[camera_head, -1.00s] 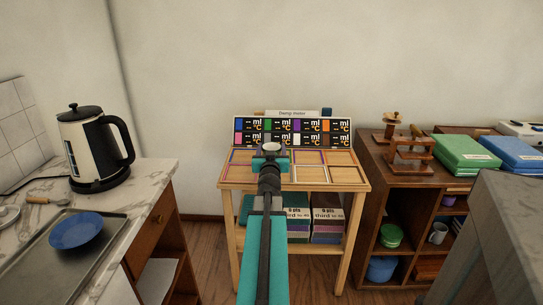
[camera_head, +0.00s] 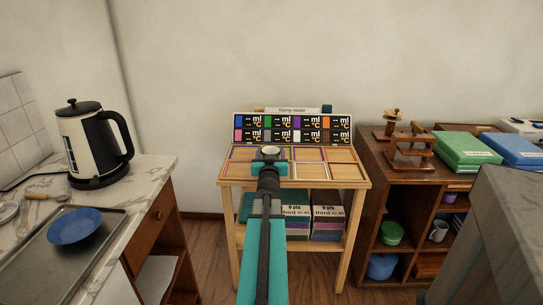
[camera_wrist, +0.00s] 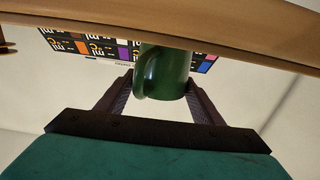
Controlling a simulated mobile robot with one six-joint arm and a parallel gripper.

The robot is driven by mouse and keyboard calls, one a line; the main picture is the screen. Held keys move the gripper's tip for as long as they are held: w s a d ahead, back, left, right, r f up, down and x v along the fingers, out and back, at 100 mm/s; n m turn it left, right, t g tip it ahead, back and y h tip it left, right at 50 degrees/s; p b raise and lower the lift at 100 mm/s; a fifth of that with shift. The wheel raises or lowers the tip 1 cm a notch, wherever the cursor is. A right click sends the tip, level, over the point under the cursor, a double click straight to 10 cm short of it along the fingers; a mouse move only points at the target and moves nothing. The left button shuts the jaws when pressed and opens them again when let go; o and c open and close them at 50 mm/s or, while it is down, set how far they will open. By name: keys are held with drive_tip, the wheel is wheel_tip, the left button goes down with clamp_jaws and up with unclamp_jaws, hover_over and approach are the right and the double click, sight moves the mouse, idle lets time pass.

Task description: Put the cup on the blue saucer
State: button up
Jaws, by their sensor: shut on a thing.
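A green cup (camera_wrist: 166,76) with a handle on its left side shows between the two fingers of my gripper (camera_wrist: 160,96) in the wrist view. My gripper is shut on it. In the head view my gripper (camera_head: 269,162) and the cup's pale round opening (camera_head: 270,151) appear in front of the wooden stand's top. My gripper hides most of the cup there. The blue saucer (camera_head: 75,226) lies empty on a grey tray on the left counter, well away from the cup.
The grey tray (camera_head: 98,248) rests on the marble counter (camera_head: 148,176), with a kettle (camera_head: 92,145) behind it. The wooden stand (camera_head: 345,184) has a panel of displays (camera_head: 292,128) at its back. A brown shelf (camera_head: 372,170) and a grey block (camera_head: 505,215) stand at the right.

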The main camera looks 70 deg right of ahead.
drive_tip(key=shift+f, duration=0.25)
drive_tip(key=o, duration=1.2)
drive_tip(key=shift+a+r, duration=0.1)
drive_tip(key=shift+r, duration=0.05)
drive_tip(key=shift+v, duration=3.05)
drive_tip(key=shift+w+d+r+p, duration=0.1)
drive_tip(key=shift+d+r+p, duration=0.15)
drive_tip(key=shift+p, duration=0.95)
drive_tip(key=p, duration=0.7)
drive_tip(key=p, duration=0.4)
drive_tip(key=shift+s+a+f+p, duration=0.1)
drive_tip(key=shift+s+a+p, duration=0.15)
drive_tip(key=shift+a+p, duration=0.1)
